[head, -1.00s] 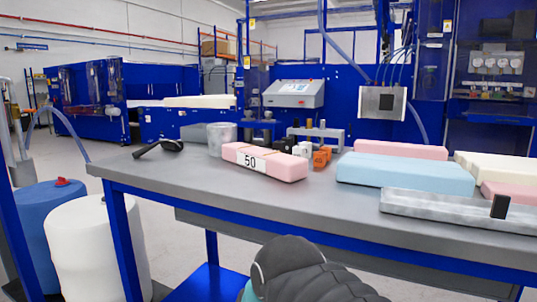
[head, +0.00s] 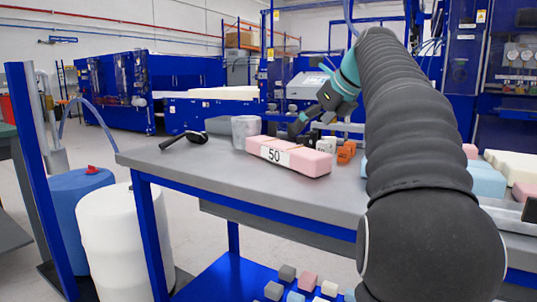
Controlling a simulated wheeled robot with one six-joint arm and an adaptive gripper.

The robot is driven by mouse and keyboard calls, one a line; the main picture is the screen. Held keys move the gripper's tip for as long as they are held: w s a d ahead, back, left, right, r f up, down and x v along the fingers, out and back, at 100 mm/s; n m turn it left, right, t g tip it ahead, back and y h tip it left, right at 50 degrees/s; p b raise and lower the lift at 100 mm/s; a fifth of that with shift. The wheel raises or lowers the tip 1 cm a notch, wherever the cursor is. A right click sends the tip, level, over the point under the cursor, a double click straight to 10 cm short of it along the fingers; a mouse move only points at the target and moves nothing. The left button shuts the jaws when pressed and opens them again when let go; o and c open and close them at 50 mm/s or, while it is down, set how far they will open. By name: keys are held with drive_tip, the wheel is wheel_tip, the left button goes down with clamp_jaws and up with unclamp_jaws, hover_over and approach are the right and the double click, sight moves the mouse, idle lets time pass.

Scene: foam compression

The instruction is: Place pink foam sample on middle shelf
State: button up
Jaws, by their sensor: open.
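A pink foam block (head: 305,161) with a white "50" label lies flat on the grey bench top (head: 215,170). My gripper (head: 304,97) is open and empty, above and behind the block and apart from it. My dark arm reaches in from the right and covers part of the bench. Below the bench, a blue shelf (head: 222,272) holds several small foam cubes, one of them pink (head: 307,281). I cannot tell whether this is the middle shelf.
More foam slabs (head: 486,180) lie at the right.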

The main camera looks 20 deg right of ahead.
sight(294, 148)
drive_tip(key=shift+w+d+r+m, duration=0.15)
drive_tip(key=shift+d+r+m, duration=0.1)
drive_tip(key=shift+d+m, duration=0.2)
drive_tip(key=shift+w+d+f, duration=0.1)
drive_tip(key=shift+w+d, duration=0.05)
drive_tip(key=b+x, duration=0.1)
drive_tip(key=x, duration=0.7)
drive_tip(key=shift+b, duration=0.35)
drive_tip(key=shift+b+x, duration=0.65)
drive_tip(key=shift+x, duration=2.05)
drive_tip(key=c, duration=1.1)
wheel_tip(294, 148, up, 10)
drive_tip(key=p, duration=0.4)
drive_tip(key=shift+p, duration=0.3)
